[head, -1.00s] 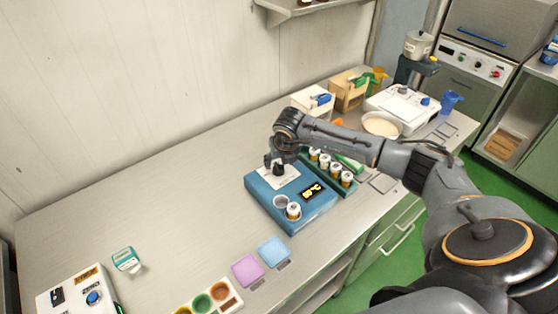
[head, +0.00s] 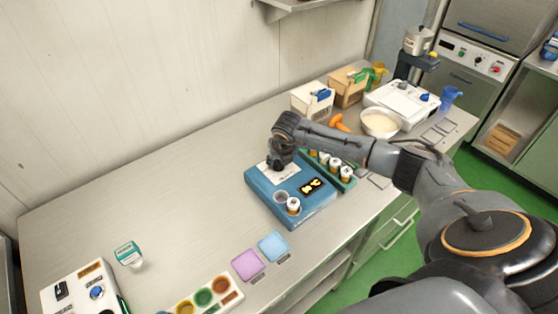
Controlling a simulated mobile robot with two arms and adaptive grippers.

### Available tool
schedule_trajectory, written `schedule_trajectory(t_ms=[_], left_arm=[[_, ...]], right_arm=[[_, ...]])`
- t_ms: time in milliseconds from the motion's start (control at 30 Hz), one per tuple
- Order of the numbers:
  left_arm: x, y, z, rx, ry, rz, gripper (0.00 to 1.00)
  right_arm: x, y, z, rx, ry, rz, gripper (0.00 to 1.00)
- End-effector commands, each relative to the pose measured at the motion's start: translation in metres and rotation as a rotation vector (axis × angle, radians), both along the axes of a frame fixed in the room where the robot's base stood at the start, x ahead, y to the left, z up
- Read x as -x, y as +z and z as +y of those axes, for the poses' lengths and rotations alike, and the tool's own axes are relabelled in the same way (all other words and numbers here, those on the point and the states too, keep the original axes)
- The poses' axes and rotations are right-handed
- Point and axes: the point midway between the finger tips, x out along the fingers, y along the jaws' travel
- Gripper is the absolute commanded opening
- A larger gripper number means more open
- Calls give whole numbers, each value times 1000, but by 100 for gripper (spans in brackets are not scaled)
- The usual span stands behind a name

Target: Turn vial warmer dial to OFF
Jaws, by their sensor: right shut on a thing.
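The vial warmer (head: 297,217) is a blue box on the counter with a lit yellow display (head: 311,186), a white label plate (head: 268,176) and a round well at its front. A white-capped vial (head: 293,205) stands in or at the front of the warmer beside an empty-looking well (head: 281,196). My right gripper (head: 277,165) points down at the back of the warmer and is shut on the dark dial there; the fingers and wrist hide most of the dial, so its setting cannot be read. My left gripper is not in view.
A green rack with several capped vials (head: 346,173) stands right of the warmer, under my right forearm. A bowl (head: 380,123), boxes (head: 312,101) and a white device stand at the back right. Coloured mats (head: 247,265) and a paint-like tray lie in front.

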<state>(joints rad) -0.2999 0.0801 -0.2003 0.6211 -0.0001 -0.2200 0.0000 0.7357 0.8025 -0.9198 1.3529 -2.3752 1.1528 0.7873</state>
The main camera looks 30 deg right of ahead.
Motion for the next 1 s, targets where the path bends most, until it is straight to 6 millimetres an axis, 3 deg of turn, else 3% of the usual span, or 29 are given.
schedule_trajectory(t_ms=[367,1000], left_arm=[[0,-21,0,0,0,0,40],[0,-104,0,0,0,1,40]], right_arm=[[0,-4,-2,2,105,-1,4],[-1,-5,-5,-1,674,-4,4]])
